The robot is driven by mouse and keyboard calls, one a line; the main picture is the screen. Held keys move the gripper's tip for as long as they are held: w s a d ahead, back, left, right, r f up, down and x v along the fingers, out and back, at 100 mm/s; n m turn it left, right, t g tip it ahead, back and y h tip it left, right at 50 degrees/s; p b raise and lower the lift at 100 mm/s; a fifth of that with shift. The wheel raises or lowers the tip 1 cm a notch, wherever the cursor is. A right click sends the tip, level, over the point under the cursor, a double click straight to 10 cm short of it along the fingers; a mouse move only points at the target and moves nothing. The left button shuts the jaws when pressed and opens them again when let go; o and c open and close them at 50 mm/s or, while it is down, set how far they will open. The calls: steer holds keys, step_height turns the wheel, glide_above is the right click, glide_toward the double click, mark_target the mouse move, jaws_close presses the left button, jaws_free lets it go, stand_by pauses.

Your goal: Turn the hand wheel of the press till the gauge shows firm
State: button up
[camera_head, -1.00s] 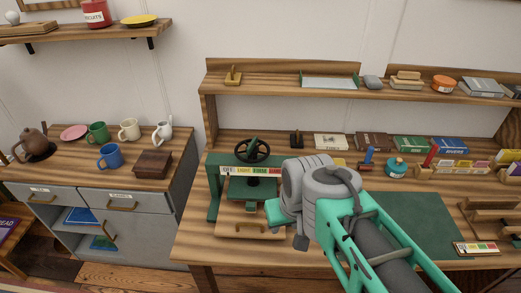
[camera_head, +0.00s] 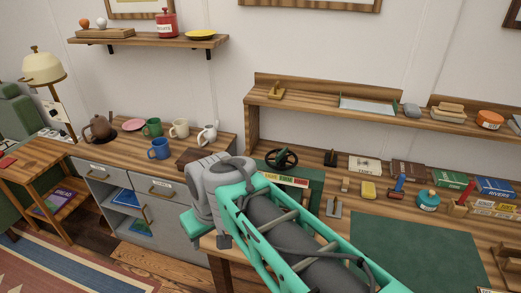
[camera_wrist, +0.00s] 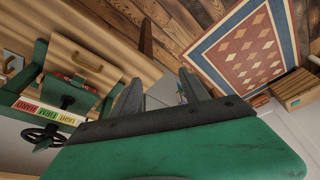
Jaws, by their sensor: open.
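The press shows in the head view with its dark hand wheel (camera_head: 281,158) on top and its coloured gauge strip (camera_head: 287,181) in front; my arm hides its lower part. In the wrist view the green press frame (camera_wrist: 38,68) is at the left, with the hand wheel (camera_wrist: 42,137) below the gauge strip (camera_wrist: 45,112). The strip has yellow, green and red fields reading light, firm and hard; I cannot make out a pointer. A dark red item (camera_wrist: 78,83) shows at the press bed. My gripper (camera_wrist: 160,88) is open and empty, to the right of the press and apart from the wheel.
The desk bears a green mat (camera_head: 415,250), a yellow block (camera_head: 368,189), a teal pot (camera_head: 428,199) and several books. A shelf (camera_head: 320,108) runs above its back. A grey cabinet (camera_head: 160,238) with mugs stands left. A patterned rug (camera_wrist: 250,45) lies on the floor.

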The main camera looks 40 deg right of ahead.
mark_target(283, 151)
steer(key=o, duration=0.3)
steer(key=w+d+r+n+p, duration=0.1)
steer(key=w+d+r+p, duration=0.2)
steer(key=w+d+r, duration=0.4)
steer(key=shift+w+d+y, duration=0.3)
steer(key=shift+w+d, duration=0.75)
steer(key=shift+w, duration=0.05)
steer(key=shift+o, duration=0.9)
steer(key=w+d+r+p, duration=0.2)
steer(key=w+d, duration=0.1)
steer(key=d, duration=0.4)
steer(key=shift+w+d+n, duration=0.15)
steer(key=shift+d+n, duration=0.15)
steer(key=shift+d, duration=0.1)
steer(key=shift+o, duration=0.6)
steer(key=w+d+p, duration=0.1)
steer(key=d, duration=0.6)
steer(key=shift+r+n+y, duration=0.25)
steer(key=shift+n+y, duration=0.05)
steer(key=shift+o, duration=0.6)
steer(key=s+d+n+t+p, duration=0.1)
steer(key=s+d, duration=0.1)
steer(key=d, duration=1)
steer(key=shift+f+p, duration=0.35)
steer(key=shift+f, duration=0.05)
steer(key=x, duration=0.7)
steer(key=shift+f+p, duration=0.35)
steer(key=shift+f, duration=0.1)
steer(key=shift+c, duration=0.5)
steer(key=c, duration=1.3)
